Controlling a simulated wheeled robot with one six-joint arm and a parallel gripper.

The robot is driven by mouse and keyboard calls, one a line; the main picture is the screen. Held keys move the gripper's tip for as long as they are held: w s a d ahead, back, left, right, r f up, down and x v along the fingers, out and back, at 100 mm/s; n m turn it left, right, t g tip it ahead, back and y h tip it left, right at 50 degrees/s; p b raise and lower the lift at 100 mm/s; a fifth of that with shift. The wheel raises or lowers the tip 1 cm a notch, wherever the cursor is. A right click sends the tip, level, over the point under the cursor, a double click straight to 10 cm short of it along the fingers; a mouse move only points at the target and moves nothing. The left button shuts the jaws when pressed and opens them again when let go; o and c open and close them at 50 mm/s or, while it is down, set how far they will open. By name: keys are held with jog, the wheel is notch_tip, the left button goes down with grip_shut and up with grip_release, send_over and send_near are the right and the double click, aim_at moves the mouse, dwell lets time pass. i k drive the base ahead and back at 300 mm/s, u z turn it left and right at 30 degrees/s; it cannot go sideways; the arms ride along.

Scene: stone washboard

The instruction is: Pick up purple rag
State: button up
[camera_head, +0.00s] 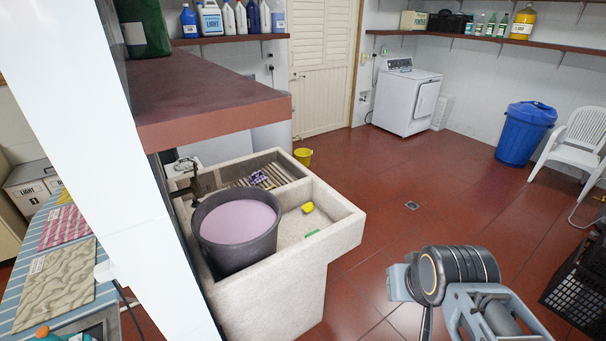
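A small purple and white patterned rag (259,178) lies crumpled on the ribbed washboard (290,175) at the far side of the stone sink (335,240). Part of the ribbed surface shows around it. My arm is at the lower right, apart from the sink and nearer to me than the rag. Its dark round joint and grey links show, but the fingers of my gripper cannot be made out.
A dark bucket of pinkish liquid (238,232) stands in the sink's near left part. A yellow item (307,207) and a green item (312,233) lie in the basin. A reddish shelf (200,95) overhangs at left. Red floor right of the sink is open.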

aim_at(256, 178)
jog(key=z, duration=0.6)
jog(key=i, duration=4.55)
jog(key=u, duration=2.5)
jog(key=i, duration=3.55)
jog(key=u, duration=2.15)
jog(key=i, duration=0.25)
jog(key=u, duration=0.05)
